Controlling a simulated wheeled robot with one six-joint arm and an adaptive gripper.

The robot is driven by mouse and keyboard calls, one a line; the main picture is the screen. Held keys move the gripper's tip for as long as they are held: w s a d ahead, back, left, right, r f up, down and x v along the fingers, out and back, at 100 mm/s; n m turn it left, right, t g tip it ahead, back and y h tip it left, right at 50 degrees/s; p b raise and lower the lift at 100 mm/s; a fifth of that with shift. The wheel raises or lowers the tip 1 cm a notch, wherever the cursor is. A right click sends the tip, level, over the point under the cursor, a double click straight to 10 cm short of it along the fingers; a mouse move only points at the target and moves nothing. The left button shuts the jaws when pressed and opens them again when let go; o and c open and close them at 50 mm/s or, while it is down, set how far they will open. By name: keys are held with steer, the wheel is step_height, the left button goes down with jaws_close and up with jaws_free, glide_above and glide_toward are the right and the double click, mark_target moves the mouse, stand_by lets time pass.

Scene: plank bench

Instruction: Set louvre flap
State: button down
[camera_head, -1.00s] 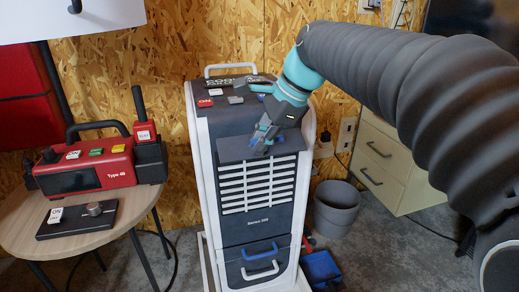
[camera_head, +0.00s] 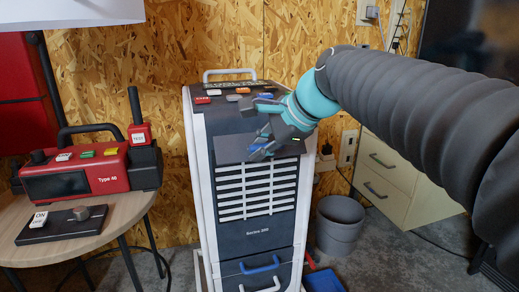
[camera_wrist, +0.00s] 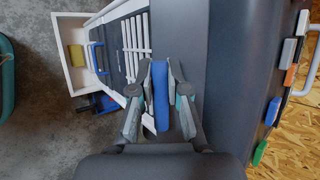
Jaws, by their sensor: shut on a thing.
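The cooler (camera_head: 205,200) stands upright with a pale slatted grille (camera_head: 258,188) in its front. A dark louvre flap (camera_head: 229,150) lies across the top of the grille and sticks out a little. My gripper (camera_head: 262,149) is at the middle of the flap, coming from the upper right. In the wrist view my gripper (camera_wrist: 162,76) has its two fingers on either side of a blue tab (camera_wrist: 161,100) and is shut on it. The fingers hide part of the tab and of the flap. The flap's exact angle is hard to tell.
Several coloured buttons (camera_head: 240,91) and a carry handle (camera_head: 230,72) are on the cooler's top. A round table (camera_head: 120,225) with a red device (camera_head: 85,172) is at the left. A grey bin (camera_head: 339,222) and a drawer cabinet (camera_head: 388,170) stand at the right.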

steer(key=c, duration=1.1)
jaws_free()
steer(key=shift+c, duration=0.2)
steer(key=v, duration=1.2)
